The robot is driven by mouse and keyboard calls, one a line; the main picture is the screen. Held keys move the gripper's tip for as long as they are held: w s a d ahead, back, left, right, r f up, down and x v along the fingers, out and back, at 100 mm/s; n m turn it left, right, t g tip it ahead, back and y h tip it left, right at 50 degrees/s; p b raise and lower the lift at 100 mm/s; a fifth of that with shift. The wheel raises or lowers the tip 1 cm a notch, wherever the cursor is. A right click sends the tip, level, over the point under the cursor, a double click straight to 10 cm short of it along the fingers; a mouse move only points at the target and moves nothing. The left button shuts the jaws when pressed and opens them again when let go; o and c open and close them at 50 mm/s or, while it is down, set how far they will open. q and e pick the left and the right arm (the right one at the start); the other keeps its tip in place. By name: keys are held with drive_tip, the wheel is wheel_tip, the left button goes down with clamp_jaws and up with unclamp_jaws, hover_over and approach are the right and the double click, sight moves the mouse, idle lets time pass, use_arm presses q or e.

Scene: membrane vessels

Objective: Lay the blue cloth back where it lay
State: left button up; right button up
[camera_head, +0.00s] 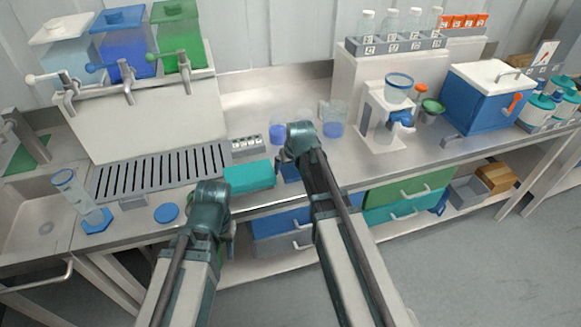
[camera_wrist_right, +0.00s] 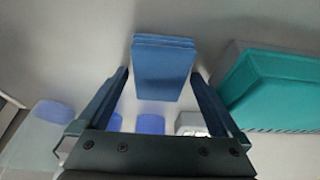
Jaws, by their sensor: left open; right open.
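The blue cloth (camera_wrist_right: 163,68) looks like a folded stack with its layered edge showing. It lies on the steel counter in the right wrist view, and part of it (camera_head: 290,173) shows beside my right arm in the head view. My right gripper (camera_wrist_right: 160,75) is open, with one finger towards each side of the cloth; gaps show at both sides. In the head view my right gripper (camera_head: 300,150) is over the counter and its fingertips are hidden. My left gripper (camera_head: 212,195) is near the counter's front edge, left of the teal block, its fingers mostly hidden.
A teal block (camera_head: 249,177) lies left of the cloth. Beakers with blue liquid (camera_head: 277,132) and (camera_head: 333,127) and a small grey rack (camera_head: 245,146) stand behind. A slotted drain grille (camera_head: 160,172) and a blue disc (camera_head: 166,213) are at the left. A dispenser stand (camera_head: 372,130) is right.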

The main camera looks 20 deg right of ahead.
drive_tip(key=shift+r, duration=0.1)
drive_tip(key=p+v, duration=1.2)
drive_tip(key=s+a+n+g, duration=0.1)
drive_tip(key=s+a+g, duration=0.1)
drive_tip(key=s+a, duration=0.4)
drive_tip(key=s+a+f+n+g+h, duration=0.1)
drive_tip(key=s+a+n+g, duration=0.1)
drive_tip(key=s+a, duration=0.5)
drive_tip(key=s, duration=0.5)
drive_tip(key=shift+s+a+f+g+b, duration=0.2)
drive_tip(key=shift+s+a+g+b, duration=0.1)
drive_tip(key=shift+s+g, duration=0.1)
